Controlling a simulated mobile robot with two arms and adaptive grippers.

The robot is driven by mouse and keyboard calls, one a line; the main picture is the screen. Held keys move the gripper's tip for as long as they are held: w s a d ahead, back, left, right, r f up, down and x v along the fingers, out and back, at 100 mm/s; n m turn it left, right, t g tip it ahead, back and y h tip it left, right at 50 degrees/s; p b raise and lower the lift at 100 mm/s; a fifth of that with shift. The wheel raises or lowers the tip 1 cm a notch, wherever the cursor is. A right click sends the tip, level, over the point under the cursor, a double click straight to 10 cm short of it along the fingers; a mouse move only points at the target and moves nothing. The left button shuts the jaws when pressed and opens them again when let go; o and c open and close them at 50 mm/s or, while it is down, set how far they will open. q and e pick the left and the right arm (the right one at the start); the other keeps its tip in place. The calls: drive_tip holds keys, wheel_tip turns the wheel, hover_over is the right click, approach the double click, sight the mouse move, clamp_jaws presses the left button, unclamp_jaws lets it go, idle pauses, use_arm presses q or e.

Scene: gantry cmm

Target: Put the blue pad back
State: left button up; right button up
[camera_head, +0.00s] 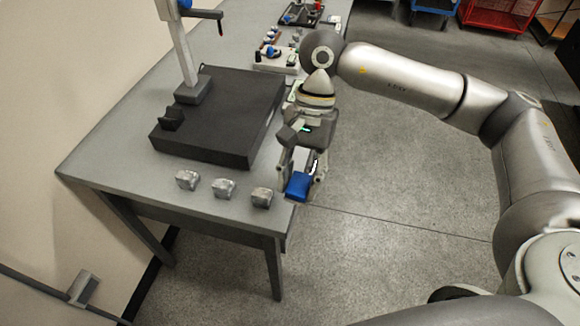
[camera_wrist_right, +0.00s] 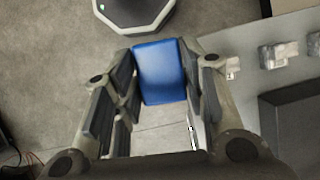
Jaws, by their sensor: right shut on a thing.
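The blue pad (camera_head: 298,186) is a small block between the fingers of my right gripper (camera_head: 302,180). In the right wrist view the pad (camera_wrist_right: 160,72) fills the gap between the two fingers of the gripper (camera_wrist_right: 162,80). My right gripper is shut on it and points down. In the head view it is at the table's front right corner, where the pad appears at or just past the edge. I cannot tell how high it is. My left gripper is not in view.
Several grey metal blocks (camera_head: 224,188) stand along the front of the table (camera_head: 130,182). A black plate (camera_head: 228,128) with a column gauge (camera_head: 183,60) lies behind them. More small items (camera_head: 272,52) are farther back. Open floor (camera_head: 400,190) lies to the right.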

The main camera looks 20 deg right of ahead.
drive_tip(key=m, duration=0.1)
drive_tip(key=w+m+t+b, duration=0.1)
drive_tip(key=m, duration=0.1)
drive_tip(key=a+f+m+y+b, duration=0.1)
drive_tip(key=m, duration=0.1)
drive_tip(key=shift+w+t, duration=0.2)
drive_tip(key=shift+t, duration=0.2)
drive_tip(key=w+d+f+m+t, duration=0.1)
drive_tip(key=w+f+m, duration=0.1)
drive_tip(key=w+m, duration=0.2)
drive_tip(key=w+d+f+m+t+b, duration=0.1)
drive_tip(key=w+f+m+t, duration=0.1)
drive_tip(key=w, duration=0.4)
drive_tip(key=w+d+f+m+t+b, duration=0.1)
drive_tip(key=w+f+m, duration=0.3)
drive_tip(key=w+m, duration=0.2)
drive_tip(key=shift+d+f, duration=0.2)
drive_tip(key=shift+d, duration=0.1)
drive_tip(key=shift+w+d+f, duration=0.15)
drive_tip(key=shift+w+f, duration=0.35)
drive_tip(key=shift+f, duration=0.2)
wheel_tip(320, 180, down, 2)
drive_tip(key=shift+f+p, duration=0.15)
drive_tip(key=shift+p, duration=0.25)
drive_tip(key=shift+f, duration=0.25)
